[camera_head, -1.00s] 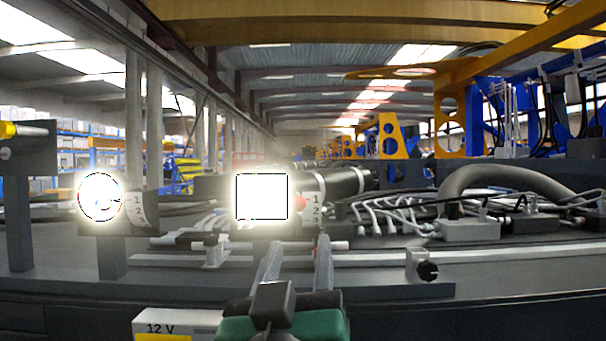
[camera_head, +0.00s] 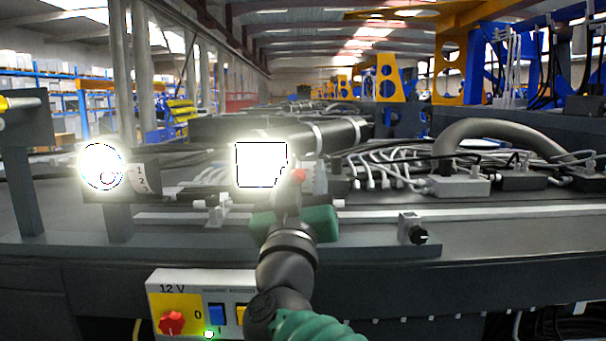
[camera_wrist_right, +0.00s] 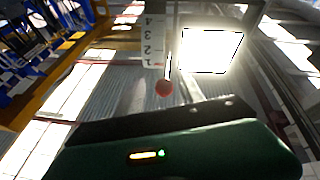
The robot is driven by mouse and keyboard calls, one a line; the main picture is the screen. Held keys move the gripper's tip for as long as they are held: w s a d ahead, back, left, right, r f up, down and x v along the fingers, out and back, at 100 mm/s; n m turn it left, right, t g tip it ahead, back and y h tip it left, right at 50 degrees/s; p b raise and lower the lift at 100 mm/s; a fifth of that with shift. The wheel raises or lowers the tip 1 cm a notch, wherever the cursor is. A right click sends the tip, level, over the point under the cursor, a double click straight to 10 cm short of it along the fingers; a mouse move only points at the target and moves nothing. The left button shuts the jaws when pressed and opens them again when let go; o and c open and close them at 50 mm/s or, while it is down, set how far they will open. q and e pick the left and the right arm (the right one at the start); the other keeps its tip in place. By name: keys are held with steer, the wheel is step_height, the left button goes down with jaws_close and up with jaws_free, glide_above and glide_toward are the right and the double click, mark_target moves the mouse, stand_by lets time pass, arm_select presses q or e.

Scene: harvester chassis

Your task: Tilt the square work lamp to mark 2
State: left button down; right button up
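The square work lamp (camera_head: 261,165) is lit, its face glaring white, at the middle of the head view. A red tip (camera_head: 299,175) shows at its right edge. In the right wrist view the lit lamp (camera_wrist_right: 212,50) is at upper right. Beside it is a white scale (camera_wrist_right: 150,45) numbered 1 to 4, with the red tip (camera_wrist_right: 163,88) just beyond the 1 end. My right gripper (camera_head: 301,188) is just below and right of the lamp, its fingers apart. Contact with the lamp or tip cannot be told. My left gripper is not in view.
A lit round lamp (camera_head: 102,166) with its own numbered scale stands at left. A 12 V switch box (camera_head: 178,285) with a red knob is below the rail. A black knob (camera_head: 419,235) is at right. White cables and a thick grey hose (camera_head: 500,130) lie behind.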

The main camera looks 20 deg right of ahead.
steer(key=shift+a, duration=0.6)
steer(key=c, duration=0.5)
steer(key=shift+a, duration=0.1)
steer(key=shift+c, duration=1.1)
steer(key=shift+d, duration=0.2)
jaws_close()
steer(key=shift+d, duration=0.3)
steer(key=shift+a, duration=0.25)
steer(key=shift+d, duration=0.1)
